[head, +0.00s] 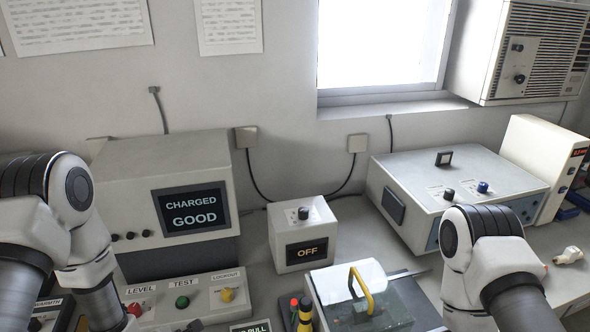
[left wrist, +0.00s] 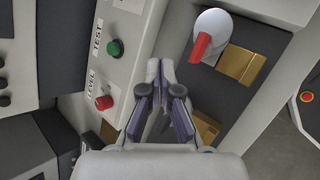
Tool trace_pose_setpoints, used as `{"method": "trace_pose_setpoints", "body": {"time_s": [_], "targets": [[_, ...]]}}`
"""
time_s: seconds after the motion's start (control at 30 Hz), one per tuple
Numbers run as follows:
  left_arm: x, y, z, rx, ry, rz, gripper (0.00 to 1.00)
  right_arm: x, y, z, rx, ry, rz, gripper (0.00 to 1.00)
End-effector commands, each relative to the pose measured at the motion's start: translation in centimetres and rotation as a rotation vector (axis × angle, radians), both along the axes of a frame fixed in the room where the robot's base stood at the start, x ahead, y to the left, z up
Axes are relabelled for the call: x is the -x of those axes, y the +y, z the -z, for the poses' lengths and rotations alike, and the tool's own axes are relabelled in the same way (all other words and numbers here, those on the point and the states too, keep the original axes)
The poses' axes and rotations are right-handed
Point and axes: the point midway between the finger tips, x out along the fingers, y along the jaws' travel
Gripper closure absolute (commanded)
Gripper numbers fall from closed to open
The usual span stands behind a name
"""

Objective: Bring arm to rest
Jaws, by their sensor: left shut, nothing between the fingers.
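My left arm (head: 75,215) comes in from the left in the head view, in front of the tester with the screen; I cannot make out its gripper there. In the left wrist view my left gripper (left wrist: 162,72) is shut and empty. Its fingers lie over the gap between the LEVEL/TEST panel (left wrist: 120,75) and a dark base with brass plates (left wrist: 240,65). My right arm (head: 485,255) is bent at the right of the head view, in front of the blue-grey box; its gripper is out of sight.
The tester screen (head: 193,208) reads CHARGED GOOD. A small white box (head: 303,222) reads OFF. A clear-lidded case with a yellow handle (head: 362,290) stands at front centre. A red-levered switch (left wrist: 210,38) stands beside my left fingers.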

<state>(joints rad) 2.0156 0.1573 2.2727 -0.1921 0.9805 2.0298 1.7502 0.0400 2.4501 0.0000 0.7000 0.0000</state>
Motion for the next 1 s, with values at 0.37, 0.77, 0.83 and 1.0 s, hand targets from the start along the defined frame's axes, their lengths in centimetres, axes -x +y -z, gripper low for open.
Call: {"method": "trace_pose_setpoints", "body": {"time_s": [0.37,0.77,0.83,1.0], "targets": [[5.4,-0.3,3.9,-0.308,0.127,0.368,1.0,0.0,0.0,0.0,0.0,0.0,0.0,0.6],[20.1,-0.3,9.6,-0.767,0.351,1.51,1.0,0.0,0.0,0.0,0.0,0.0,0.0,0.6],[22.6,-0.3,10.0,-0.793,0.355,1.725,1.0,0.0,0.0,0.0,0.0,0.0,0.0,0.6],[24.1,-0.2,13.3,-0.809,0.344,1.885,1.0,0.0,0.0,3.2,0.0,0.001,0.0,0.6]]}}
